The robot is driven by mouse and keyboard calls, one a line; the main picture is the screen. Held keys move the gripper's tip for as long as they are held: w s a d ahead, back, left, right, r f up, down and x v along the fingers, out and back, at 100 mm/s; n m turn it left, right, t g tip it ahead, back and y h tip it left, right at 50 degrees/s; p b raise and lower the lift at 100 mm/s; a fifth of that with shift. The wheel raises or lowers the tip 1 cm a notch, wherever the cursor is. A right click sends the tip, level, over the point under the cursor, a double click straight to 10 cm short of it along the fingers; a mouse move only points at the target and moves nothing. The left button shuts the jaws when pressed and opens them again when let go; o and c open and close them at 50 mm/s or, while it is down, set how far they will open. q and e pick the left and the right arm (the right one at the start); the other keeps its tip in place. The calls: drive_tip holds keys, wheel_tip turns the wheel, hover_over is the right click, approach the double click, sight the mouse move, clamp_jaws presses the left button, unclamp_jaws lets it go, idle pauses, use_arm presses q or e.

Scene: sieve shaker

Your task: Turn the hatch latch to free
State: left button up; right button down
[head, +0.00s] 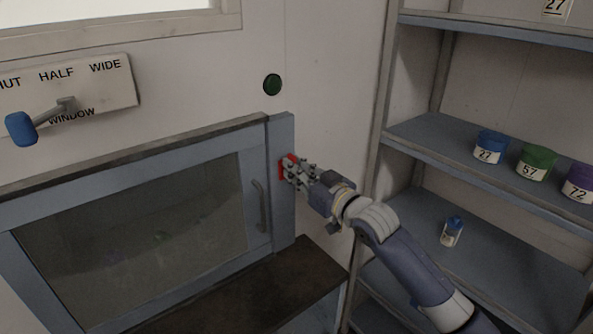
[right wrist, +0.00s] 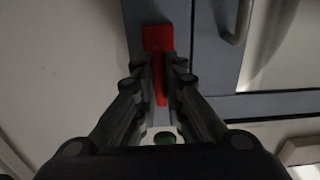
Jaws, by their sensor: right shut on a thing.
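The red hatch latch (head: 282,170) sits on the blue-grey frame strip at the right edge of the hatch (head: 254,150). My right gripper (head: 291,172) is at the latch, its fingers partly covering it. In the right wrist view the latch (right wrist: 158,38) shows a square red plate with a narrow red handle running down between the fingers. My right gripper (right wrist: 160,85) is shut on that handle. The fingertips hide part of the latch, and I see no label beside it. My left gripper is not in view.
The hatch has a dark glass pane and a grey bar handle (head: 261,205). A window lever with a blue knob (head: 21,128) is at upper left. A green button (head: 272,84) is above the latch. Shelves at right hold numbered jars (head: 537,161) and a small bottle (head: 452,231).

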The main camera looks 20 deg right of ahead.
drive_tip(key=c, duration=1.7)
unclamp_jaws()
drive_tip(key=v, duration=1.2)
drive_tip(key=shift+r, duration=0.1)
